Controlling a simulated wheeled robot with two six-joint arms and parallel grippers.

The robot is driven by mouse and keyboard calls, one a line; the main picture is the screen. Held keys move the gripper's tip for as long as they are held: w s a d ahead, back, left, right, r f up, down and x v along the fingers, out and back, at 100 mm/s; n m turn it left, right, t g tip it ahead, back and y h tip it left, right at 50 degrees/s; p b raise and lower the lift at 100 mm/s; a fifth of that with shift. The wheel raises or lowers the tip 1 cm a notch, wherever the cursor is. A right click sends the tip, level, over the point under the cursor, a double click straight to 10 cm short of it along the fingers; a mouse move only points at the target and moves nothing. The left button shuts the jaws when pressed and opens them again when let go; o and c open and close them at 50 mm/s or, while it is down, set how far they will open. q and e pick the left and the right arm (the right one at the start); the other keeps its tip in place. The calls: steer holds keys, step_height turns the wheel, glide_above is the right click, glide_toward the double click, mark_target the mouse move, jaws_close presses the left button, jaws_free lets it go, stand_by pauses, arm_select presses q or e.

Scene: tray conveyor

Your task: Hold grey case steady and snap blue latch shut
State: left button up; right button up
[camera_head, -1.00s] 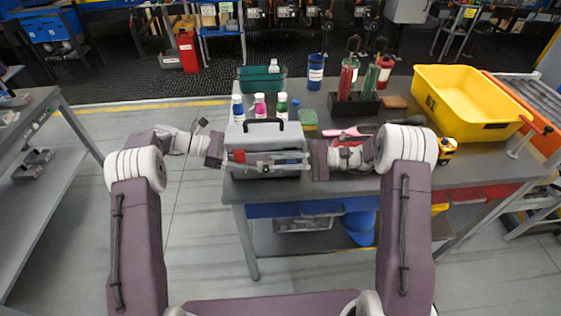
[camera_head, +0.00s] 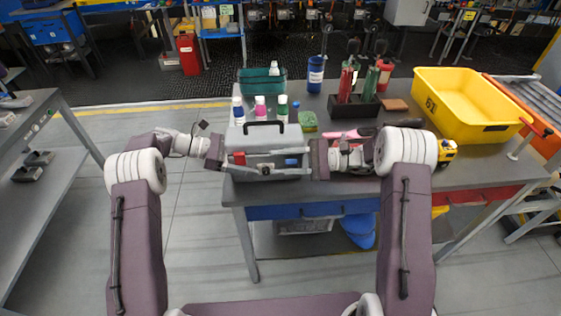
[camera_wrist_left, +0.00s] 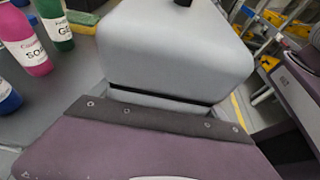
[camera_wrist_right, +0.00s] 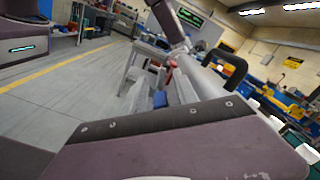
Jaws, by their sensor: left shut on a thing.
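The grey case (camera_head: 262,138), with a black top handle, stands upright near the front edge of the table. On its front are a red latch (camera_head: 239,158) at left and a blue latch (camera_head: 291,162) at right. The blue latch also shows in the right wrist view (camera_wrist_right: 160,98). Whether it lies fully shut is too small to tell. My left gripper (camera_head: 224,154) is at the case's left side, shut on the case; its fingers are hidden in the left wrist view. My right gripper (camera_head: 312,158) is beside the case's right front, near the blue latch; its jaws are not clearly visible.
Several bottles (camera_head: 260,108) and a green bin (camera_head: 261,86) stand behind the case. A tool holder (camera_head: 353,105) and a yellow crate (camera_head: 471,130) are further right. Pink-handled tools (camera_head: 352,134) lie near my right arm.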

steer(key=d, duration=1.2)
steer(key=shift+s+d+f+m, duration=0.1)
steer(key=shift+f+m, duration=0.1)
steer(key=shift+m, duration=0.2)
steer(key=c, duration=0.6)
steer(key=s+f+m, duration=0.1)
steer(key=m, duration=0.2)
steer(key=s+d+f+m+t, duration=0.1)
steer(key=m, duration=0.3)
steer(key=s+d+f+m+t, duration=0.1)
steer(key=m, duration=0.2)
steer(key=shift+s+f+m+y, duration=0.25)
steer(key=shift+s+m+y, duration=0.05)
steer(key=shift+y, duration=0.1)
jaws_close()
steer(key=s+f+m+t, duration=0.2)
steer(key=s+m, duration=0.2)
steer(key=m, duration=0.5)
steer(key=w+a+r, duration=0.4)
steer(key=w+a, duration=0.1)
steer(key=a, duration=0.4)
steer(key=shift+w+y, duration=0.3)
steer(key=shift+w, duration=0.05)
